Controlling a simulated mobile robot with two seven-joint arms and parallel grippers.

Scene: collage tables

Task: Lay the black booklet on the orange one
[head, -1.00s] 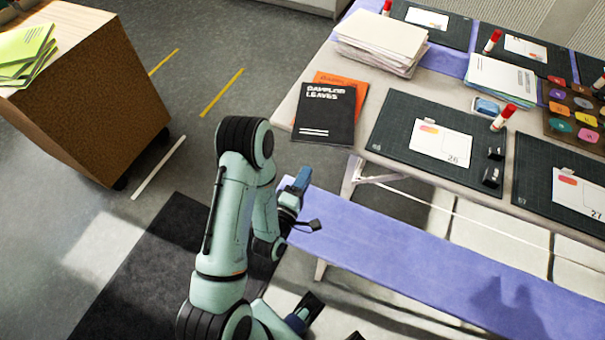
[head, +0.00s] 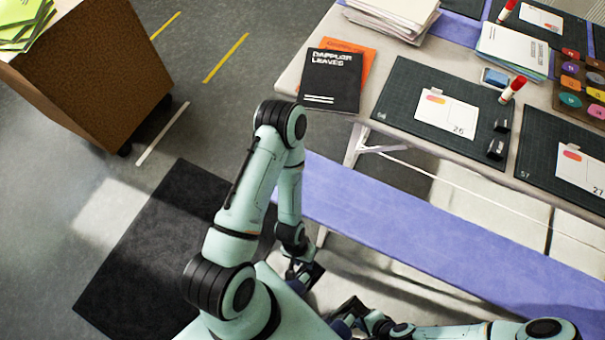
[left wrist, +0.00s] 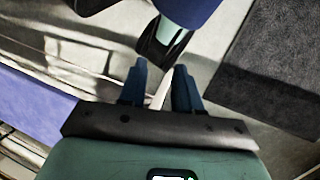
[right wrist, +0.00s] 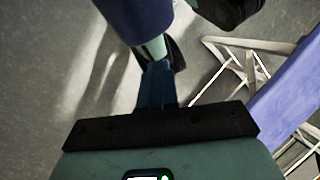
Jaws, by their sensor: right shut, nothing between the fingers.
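The black booklet (head: 331,82), with white lettering, lies flat near the left end of the white table. It overlaps the orange booklet (head: 364,53), covering most of it. Orange shows only along the far and right edges. My left gripper (head: 308,274) is low beside the bench, well away from the booklets. Its two blue fingers stand apart with nothing between them in the left wrist view (left wrist: 159,68). My right gripper (head: 350,308) is near the left one, at the bottom of the head view. Its fingers are together and empty in the right wrist view (right wrist: 158,70).
A purple bench (head: 430,225) runs along the table's near side. A dark cutting mat (head: 405,85) with a white card lies right of the booklets. A paper stack (head: 400,15) stands behind. A brown cabinet (head: 85,80) stands at the left; floor between is clear.

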